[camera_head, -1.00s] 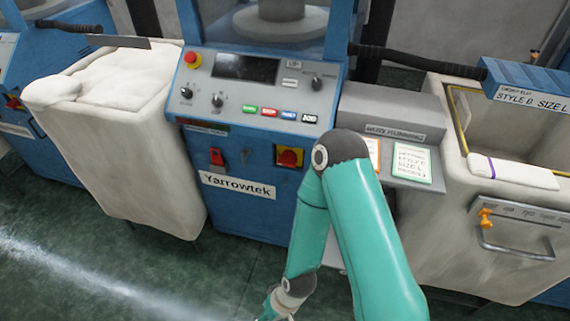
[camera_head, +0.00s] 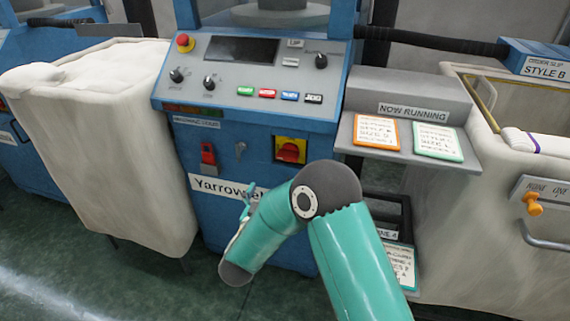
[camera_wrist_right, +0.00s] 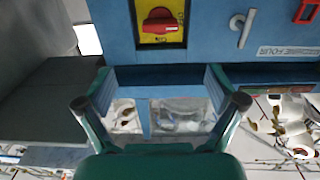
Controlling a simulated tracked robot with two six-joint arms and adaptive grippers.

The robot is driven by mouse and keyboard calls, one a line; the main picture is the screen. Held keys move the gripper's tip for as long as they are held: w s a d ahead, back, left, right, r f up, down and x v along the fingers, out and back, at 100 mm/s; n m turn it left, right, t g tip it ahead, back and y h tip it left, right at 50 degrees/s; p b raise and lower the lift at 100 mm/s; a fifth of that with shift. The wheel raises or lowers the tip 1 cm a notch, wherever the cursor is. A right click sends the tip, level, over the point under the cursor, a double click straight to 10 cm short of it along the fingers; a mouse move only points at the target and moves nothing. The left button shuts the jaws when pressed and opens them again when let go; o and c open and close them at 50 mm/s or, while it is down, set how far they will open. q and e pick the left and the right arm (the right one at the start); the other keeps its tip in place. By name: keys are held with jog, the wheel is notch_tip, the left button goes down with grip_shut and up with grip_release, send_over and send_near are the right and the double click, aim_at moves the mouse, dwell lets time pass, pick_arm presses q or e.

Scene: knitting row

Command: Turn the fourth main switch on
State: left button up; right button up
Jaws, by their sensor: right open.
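The main switch (camera_head: 290,150) is a red knob on a yellow plate on the blue front of the Yarrowtek machine. In the right wrist view the main switch (camera_wrist_right: 160,22) sits at the top, its red handle lying across the picture. A label reading FOUR (camera_wrist_right: 287,51) is upside down there. My right gripper (camera_wrist_right: 160,88) is open and empty, apart from the switch. In the head view my right gripper (camera_head: 247,203) is partly hidden by my forearm, left of and below the switch, in front of the Yarrowtek label. My left gripper is not in view.
The control panel (camera_head: 250,75) is above. A grey shelf (camera_head: 350,132) with cards juts out at right. Cloth bins (camera_head: 115,130) flank the machine.

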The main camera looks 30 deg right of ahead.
aim_at(286, 159)
jog(key=x, duration=1.5)
jog(key=shift+w+d, duration=0.2)
jog(key=shift+d, duration=0.05)
jog(key=shift+c, duration=0.4)
jog(key=c, duration=1)
jog(key=shift+a, duration=0.25)
jog(key=shift+c, duration=0.3)
jog(key=shift+d+f+b, duration=0.1)
jog(key=shift+d+b, duration=0.05)
jog(key=shift+b, duration=0.2)
